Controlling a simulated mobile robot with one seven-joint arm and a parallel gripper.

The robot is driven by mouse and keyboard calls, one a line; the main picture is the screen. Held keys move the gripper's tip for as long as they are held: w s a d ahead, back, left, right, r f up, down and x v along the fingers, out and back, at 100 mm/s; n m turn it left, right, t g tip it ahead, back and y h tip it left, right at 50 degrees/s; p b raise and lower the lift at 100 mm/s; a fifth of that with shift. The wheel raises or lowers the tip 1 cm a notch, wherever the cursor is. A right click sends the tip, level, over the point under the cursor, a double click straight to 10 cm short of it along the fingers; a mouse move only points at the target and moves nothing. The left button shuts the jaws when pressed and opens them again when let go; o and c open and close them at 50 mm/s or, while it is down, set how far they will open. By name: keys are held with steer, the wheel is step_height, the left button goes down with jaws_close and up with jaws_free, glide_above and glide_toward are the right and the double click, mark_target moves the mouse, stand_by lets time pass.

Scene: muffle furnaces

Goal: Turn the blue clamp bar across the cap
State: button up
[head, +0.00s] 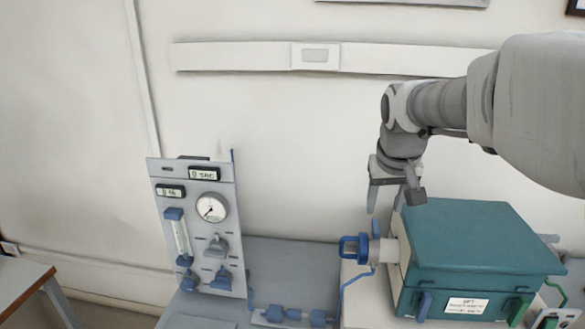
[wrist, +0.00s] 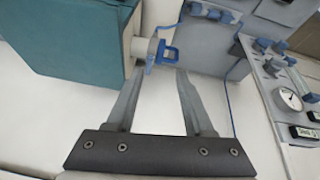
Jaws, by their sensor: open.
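The blue clamp bar (head: 352,248) is a loop-shaped piece at the end of a pale cylindrical port on the left side of the teal furnace (head: 470,235). It also shows in the wrist view (wrist: 168,54), just beyond the fingertips. The cap (head: 386,251) appears to be the pale round part beside it; its face is hard to make out. My gripper (head: 394,202) is open and empty, above the port and pointing down in the head view. In the wrist view my gripper (wrist: 161,74) has its fingers apart, with the clamp bar ahead between the tips, not touching as far as I can tell.
A grey gas panel (head: 205,265) with a gauge (head: 211,207), displays and blue valves stands to the left. A blue tube (head: 343,298) runs down from the port to blue fittings on the bench (head: 290,262). The space left of the port is free.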

steer(key=w+d+f+m+p, duration=0.1)
steer(key=w+d, duration=0.3)
steer(key=w, duration=0.5)
steer(key=p, duration=0.2)
glide_toward(376, 226)
steer(key=shift+y, duration=0.3)
steer(key=x, duration=0.8)
steer(key=shift+w+d+f, duration=0.2)
steer(key=shift+d+f, duration=0.05)
steer(key=shift+d, duration=0.05)
jaws_close()
